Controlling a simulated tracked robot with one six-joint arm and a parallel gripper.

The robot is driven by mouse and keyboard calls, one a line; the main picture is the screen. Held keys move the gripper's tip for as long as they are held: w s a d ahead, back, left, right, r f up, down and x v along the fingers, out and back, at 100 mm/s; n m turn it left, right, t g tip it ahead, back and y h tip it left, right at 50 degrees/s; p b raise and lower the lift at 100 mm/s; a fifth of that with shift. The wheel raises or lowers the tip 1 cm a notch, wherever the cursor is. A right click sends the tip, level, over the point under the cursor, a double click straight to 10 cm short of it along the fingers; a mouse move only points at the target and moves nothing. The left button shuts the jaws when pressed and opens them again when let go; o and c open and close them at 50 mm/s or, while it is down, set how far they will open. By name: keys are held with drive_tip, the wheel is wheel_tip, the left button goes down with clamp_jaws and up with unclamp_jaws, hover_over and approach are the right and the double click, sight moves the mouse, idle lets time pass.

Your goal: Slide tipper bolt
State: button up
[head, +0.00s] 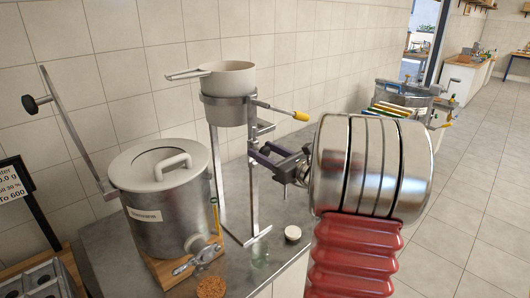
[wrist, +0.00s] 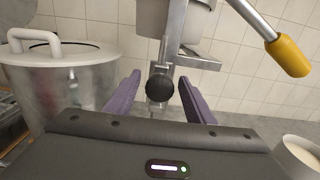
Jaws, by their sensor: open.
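The tipper is a steel stand (head: 220,172) holding a pale pan (head: 228,77) in a ring, with a yellow-ended lever (head: 301,116) pointing right. In the wrist view, a round black knob (wrist: 160,86), seemingly the bolt's end, faces me in front of the steel upright (wrist: 174,40). My gripper (wrist: 159,90) is open, with one purple finger to each side of the knob. I see no contact, and the distance along my view is unclear. In the head view, my gripper (head: 263,157) is beside the stand's upright and hides the knob.
A lidded steel tank (head: 165,200) stands left on a wooden base. A small white cup (head: 292,233) and a faint clear glass (head: 260,250) are on the grey counter (head: 110,250) below my gripper. The yellow lever end (wrist: 288,56) hangs above right in the wrist view.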

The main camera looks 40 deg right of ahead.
drive_tip(key=shift+c, duration=0.7)
clamp_jaws()
